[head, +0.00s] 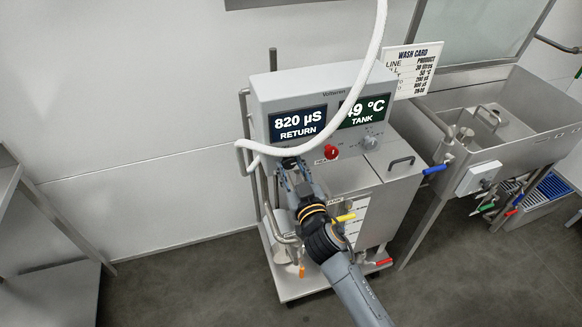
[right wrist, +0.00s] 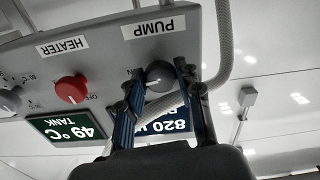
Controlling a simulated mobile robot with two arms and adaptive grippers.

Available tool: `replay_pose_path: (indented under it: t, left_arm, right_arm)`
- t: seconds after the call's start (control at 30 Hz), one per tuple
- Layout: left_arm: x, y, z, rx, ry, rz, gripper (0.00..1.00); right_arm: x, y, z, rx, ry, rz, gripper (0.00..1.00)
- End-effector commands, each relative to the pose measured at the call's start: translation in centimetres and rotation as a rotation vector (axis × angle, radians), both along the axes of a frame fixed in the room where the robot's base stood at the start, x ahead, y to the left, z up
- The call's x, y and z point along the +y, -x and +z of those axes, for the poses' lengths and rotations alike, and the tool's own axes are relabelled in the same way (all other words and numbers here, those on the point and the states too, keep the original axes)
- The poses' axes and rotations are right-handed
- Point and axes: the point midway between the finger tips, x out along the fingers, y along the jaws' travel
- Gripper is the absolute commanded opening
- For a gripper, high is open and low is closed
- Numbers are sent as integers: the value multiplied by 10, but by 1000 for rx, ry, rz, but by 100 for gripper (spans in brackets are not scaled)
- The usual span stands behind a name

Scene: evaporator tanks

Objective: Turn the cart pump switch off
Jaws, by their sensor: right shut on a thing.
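The cart's grey control box (head: 330,88) carries a RETURN display reading 820 µS and a TANK display reading 49 °C. In the right wrist view, which is upside down, the dark round pump switch (right wrist: 159,74) sits by the PUMP label (right wrist: 153,27). A light pointer line shows on its face; its setting is not clear. My right gripper (right wrist: 157,82) has its fingers on either side of the switch, shut on it. In the head view my right gripper (head: 288,164) reaches the box's lower left, hiding the switch. My left gripper is not in view.
A red heater knob (right wrist: 71,89) is beside the pump switch. A white hose (head: 368,65) loops across the box front close to my gripper. A steel sink (head: 530,105) stands right; a steel shelf (head: 50,285) stands left. Floor between shelf and cart is clear.

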Motion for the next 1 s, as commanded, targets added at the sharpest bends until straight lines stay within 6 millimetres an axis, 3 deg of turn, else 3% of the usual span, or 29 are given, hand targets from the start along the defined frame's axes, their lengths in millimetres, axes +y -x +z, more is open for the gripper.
replay_pose_path:
  t: [1.0]
  left_arm:
    - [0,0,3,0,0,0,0]
  right_arm:
    - [-2,0,0,-290,901,1,3]
